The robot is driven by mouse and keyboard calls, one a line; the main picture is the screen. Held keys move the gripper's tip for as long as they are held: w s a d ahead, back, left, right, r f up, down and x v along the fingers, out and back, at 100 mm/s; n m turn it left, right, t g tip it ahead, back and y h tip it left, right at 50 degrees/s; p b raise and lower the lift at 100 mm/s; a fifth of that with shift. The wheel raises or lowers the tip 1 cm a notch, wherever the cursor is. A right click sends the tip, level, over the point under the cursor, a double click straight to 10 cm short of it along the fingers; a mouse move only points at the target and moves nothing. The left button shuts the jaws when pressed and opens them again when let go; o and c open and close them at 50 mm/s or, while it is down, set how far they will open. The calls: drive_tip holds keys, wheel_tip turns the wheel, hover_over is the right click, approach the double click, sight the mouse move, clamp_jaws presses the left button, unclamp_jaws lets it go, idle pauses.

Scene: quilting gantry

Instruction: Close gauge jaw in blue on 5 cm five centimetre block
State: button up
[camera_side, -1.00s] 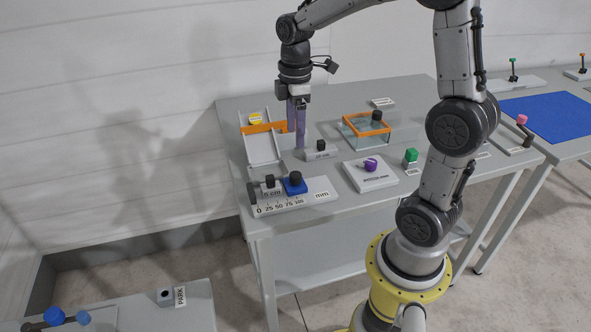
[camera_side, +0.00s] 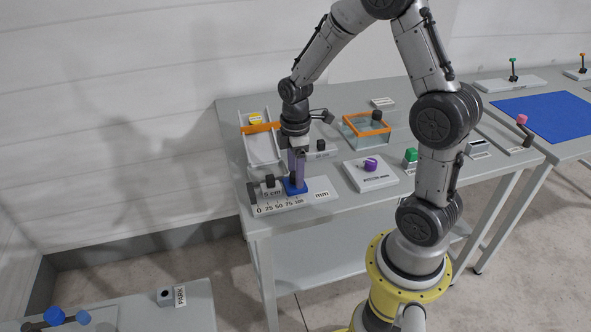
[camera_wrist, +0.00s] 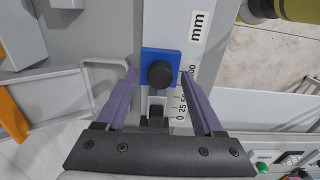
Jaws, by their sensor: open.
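The blue gauge jaw (camera_side: 303,190) with a black knob sits on a white ruler plate (camera_side: 322,187) marked in mm. It also shows in the wrist view (camera_wrist: 147,56), with its round black knob on top. The block labelled 5 cm (camera_side: 271,193) lies left of the jaw, against the plate's dark end stop (camera_side: 253,193). A small gap or none separates block and jaw; I cannot tell which. My gripper (camera_wrist: 159,74) is open, its purple fingers on either side of the blue jaw's knob. In the side view my gripper (camera_side: 297,182) hides the knob.
A pale tray with an orange bar (camera_side: 262,128) stands behind left. A small block with a black knob (camera_side: 320,146) is behind the plate. An orange-rimmed glass box (camera_side: 366,130) stands farther back.

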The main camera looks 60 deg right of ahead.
sight(284, 191)
drive_tip(key=c, duration=1)
drive_tip(key=shift+w+a, duration=1.15)
drive_tip(key=o, duration=1)
wheel_tip(284, 191, up, 14)
drive_tip(key=shift+f, duration=0.1)
